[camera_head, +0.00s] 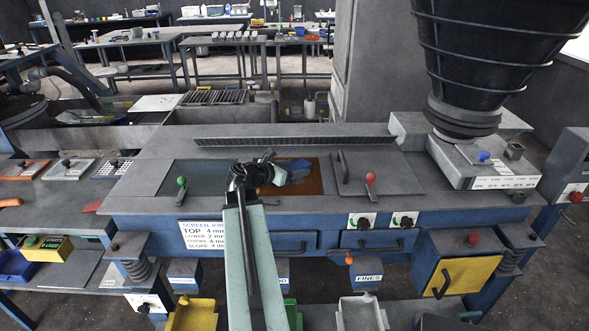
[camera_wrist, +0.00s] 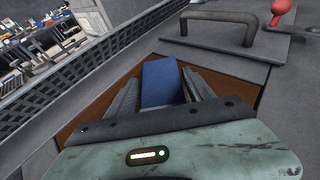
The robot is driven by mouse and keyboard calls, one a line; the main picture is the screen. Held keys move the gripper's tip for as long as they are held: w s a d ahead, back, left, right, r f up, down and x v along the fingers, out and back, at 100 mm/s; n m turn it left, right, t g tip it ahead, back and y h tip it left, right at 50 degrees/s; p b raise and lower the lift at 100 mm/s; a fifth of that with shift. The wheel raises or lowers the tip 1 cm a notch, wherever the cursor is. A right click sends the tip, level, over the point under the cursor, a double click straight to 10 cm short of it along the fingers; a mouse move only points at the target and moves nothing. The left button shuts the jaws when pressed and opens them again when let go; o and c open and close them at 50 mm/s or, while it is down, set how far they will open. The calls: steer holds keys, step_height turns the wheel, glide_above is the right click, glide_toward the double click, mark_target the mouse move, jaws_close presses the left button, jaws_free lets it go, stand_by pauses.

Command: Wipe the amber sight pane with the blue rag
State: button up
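The amber sight pane (camera_head: 315,178) is a brown-orange rectangle set in the grey machine deck. It also shows in the wrist view (camera_wrist: 228,88), around my gripper's fingers. The blue rag (camera_head: 296,168) is over the pane; in the wrist view the blue rag (camera_wrist: 160,82) fills the space between my two fingers and sticks out past their tips. My gripper (camera_head: 276,168) is low over the pane's left part and appears shut on the rag. The rag's underside is hidden, so I cannot tell whether it touches the pane. My gripper and the rag cover part of the pane.
Right of the pane is a grey cover with a bar handle (camera_wrist: 222,28) and a red knob (camera_head: 370,179). A dark slotted strip (camera_head: 295,141) runs behind it. A green knob (camera_head: 182,183) stands left. A large black hopper (camera_head: 480,70) rises at the right.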

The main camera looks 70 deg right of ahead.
steer(key=shift+r+p, duration=0.35)
steer(key=shift+p, duration=0.05)
steer(key=c, duration=1.2)
steer(key=shift+o, duration=0.2)
